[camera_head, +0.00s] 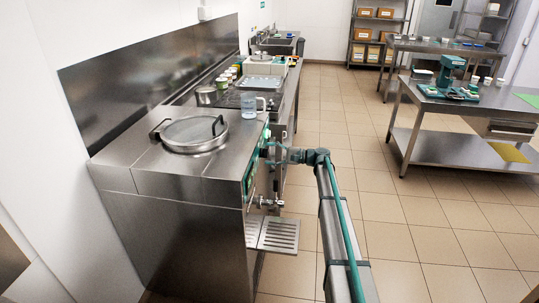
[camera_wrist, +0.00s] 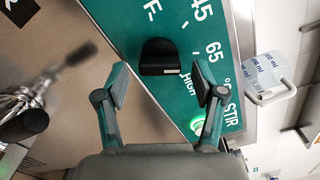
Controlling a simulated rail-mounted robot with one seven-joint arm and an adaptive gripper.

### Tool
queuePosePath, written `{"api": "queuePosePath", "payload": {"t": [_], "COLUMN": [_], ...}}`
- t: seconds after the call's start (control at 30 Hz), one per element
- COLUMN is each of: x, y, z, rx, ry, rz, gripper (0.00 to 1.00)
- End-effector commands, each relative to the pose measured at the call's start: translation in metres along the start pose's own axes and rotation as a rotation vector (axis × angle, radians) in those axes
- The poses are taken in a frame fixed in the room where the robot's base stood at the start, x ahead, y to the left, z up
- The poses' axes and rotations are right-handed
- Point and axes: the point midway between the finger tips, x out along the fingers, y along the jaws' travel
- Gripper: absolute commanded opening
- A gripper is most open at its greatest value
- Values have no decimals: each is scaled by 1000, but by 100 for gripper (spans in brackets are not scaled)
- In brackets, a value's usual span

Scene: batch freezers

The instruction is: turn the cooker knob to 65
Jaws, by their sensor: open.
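The cooker (camera_head: 175,195) is a steel cabinet with a round lid (camera_head: 195,132) at the left in the head view. Its teal control panel (camera_wrist: 215,25) fills the upper middle of the wrist view, with "45", "65", "HIGH" and "STIR" printed on it. The black knob (camera_wrist: 160,57) shows on the panel, with a small light mark on its lower right edge. My gripper (camera_wrist: 161,82) is open, its fingers apart on either side below the knob, apparently not touching it. In the head view my gripper (camera_head: 272,154) is at the cooker's front; the knob is hidden there.
A green button (camera_wrist: 197,125) sits beside the right finger. A measuring jug (camera_head: 249,105) stands on the counter by the cooker. A tap (camera_head: 267,202) and slotted drip shelf (camera_head: 278,234) project below the panel. A steel table (camera_head: 440,152) stands at right, with open floor between.

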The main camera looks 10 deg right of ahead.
Motion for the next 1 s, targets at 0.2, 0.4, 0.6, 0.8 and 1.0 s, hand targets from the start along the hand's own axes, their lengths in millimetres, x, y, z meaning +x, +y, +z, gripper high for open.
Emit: {"api": "queuePosePath", "payload": {"t": [0.2, 0.4, 0.6, 0.8, 1.0], "x": [-32, -72, -102, -114, -116], "y": [0, 0, 0, 0, 0], "z": [0, 0, 0, 0, 0], "rx": [0, 0, 0, 0, 0], "ry": [3, 3, 3, 1, 1], "rz": [-1, -1, -1, 0, 0], "gripper": [69, 69, 69, 69, 69]}}
